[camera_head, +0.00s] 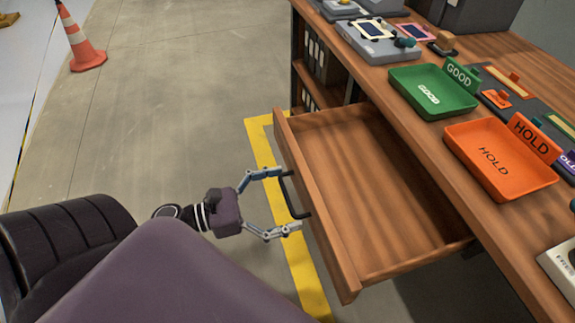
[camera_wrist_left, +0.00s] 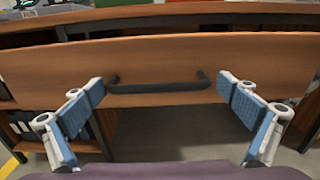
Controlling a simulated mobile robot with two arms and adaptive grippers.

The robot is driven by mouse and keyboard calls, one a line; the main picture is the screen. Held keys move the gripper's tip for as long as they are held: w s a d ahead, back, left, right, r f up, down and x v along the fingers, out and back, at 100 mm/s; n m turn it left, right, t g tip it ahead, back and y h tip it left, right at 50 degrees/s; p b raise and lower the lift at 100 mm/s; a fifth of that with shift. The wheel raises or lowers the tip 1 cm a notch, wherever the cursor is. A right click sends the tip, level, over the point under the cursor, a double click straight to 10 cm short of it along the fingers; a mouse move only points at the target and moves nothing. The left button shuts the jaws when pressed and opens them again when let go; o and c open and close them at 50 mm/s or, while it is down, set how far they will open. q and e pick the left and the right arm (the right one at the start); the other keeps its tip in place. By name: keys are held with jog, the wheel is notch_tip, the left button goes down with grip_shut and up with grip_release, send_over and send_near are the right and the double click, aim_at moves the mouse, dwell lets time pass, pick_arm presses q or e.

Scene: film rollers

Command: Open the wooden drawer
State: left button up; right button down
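The wooden drawer (camera_head: 375,190) is pulled out from the desk, and its inside is visible and empty. Its black bar handle (camera_head: 294,195) is on the front panel; the handle also shows in the left wrist view (camera_wrist_left: 158,83). My left gripper (camera_head: 287,202) is open, with its two fingers spread wide at either end of the handle. In the left wrist view the fingers (camera_wrist_left: 165,103) stand apart on both sides of the handle, with nothing held between them. Whether a fingertip touches the drawer front cannot be told. My right gripper is not in view.
On the desk (camera_head: 455,150) are a green GOOD tray (camera_head: 430,88), an orange HOLD tray (camera_head: 497,165) and several devices. Shelves with binders (camera_head: 316,55) stand beyond the drawer. A traffic cone (camera_head: 80,40) stands far left. The floor left of the drawer is clear.

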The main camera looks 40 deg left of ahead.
pick_arm(q)
jog(key=v, duration=1.2)
dwell(0.3)
